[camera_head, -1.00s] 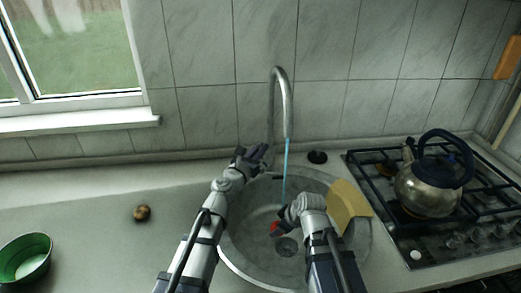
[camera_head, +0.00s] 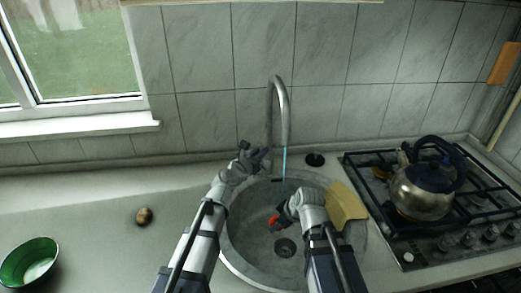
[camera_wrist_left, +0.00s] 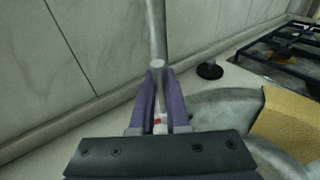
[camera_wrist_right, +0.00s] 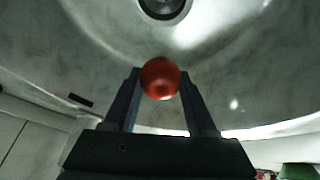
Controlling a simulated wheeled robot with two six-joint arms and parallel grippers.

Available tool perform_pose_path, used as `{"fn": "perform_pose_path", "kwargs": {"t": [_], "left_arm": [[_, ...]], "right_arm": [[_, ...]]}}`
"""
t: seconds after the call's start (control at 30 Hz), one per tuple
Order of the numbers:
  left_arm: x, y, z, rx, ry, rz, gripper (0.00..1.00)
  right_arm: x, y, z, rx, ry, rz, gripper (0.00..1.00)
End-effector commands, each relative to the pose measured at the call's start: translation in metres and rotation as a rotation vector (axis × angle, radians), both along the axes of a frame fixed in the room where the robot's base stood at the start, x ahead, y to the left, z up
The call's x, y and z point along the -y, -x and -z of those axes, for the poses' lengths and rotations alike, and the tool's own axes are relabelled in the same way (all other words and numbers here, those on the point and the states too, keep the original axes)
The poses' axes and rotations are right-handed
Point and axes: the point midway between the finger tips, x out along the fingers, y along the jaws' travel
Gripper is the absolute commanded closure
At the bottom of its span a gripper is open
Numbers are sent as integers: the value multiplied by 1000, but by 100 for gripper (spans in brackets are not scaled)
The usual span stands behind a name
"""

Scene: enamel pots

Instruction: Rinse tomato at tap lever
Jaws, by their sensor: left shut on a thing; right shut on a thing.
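The tap (camera_head: 283,95) stands behind the round sink (camera_head: 226,245), and a short blue water stream (camera_head: 285,162) hangs from its spout, ending above the basin. My left gripper (camera_head: 253,156) is at the tap's base. In the left wrist view its purple fingers are shut on the tap lever (camera_wrist_left: 158,98); a small red mark shows between them. My right gripper (camera_wrist_right: 160,95) is shut on the red tomato (camera_wrist_right: 160,75), low inside the basin near the drain. The tomato (camera_head: 273,223) also shows in the head view, apart from the visible stream.
A yellow board (camera_head: 347,205) lies over the sink's right side. A kettle (camera_head: 424,188) stands on the gas hob (camera_head: 450,225) at right. A small brown round item (camera_head: 143,216) and a green bowl (camera_head: 28,262) are on the left counter, with free room between.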

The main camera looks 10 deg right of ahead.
Motion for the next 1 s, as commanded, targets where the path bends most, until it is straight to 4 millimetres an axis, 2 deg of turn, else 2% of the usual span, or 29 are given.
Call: {"fn": "perform_pose_path", "kwargs": {"t": [0.27, 0.3, 0.53, 0.83, 1.0], "left_arm": [[0, -1, 0, 0, 1, -1, 100], [0, -1, 0, 0, 1, -1, 82], [0, 0, 0, 1, 0, -1, 56], [-2, 3, -1, 1, 0, -1, 56], [-15, 23, -6, 0, 1, -2, 56]], "right_arm": [[0, 0, 0, 0, 0, 0, 100], [0, 0, 0, 0, 0, 0, 100], [0, 0, 0, 0, 0, 0, 100], [0, 0, -1, 0, 0, 0, 100], [0, 0, -6, 0, 0, 0, 100]]}}
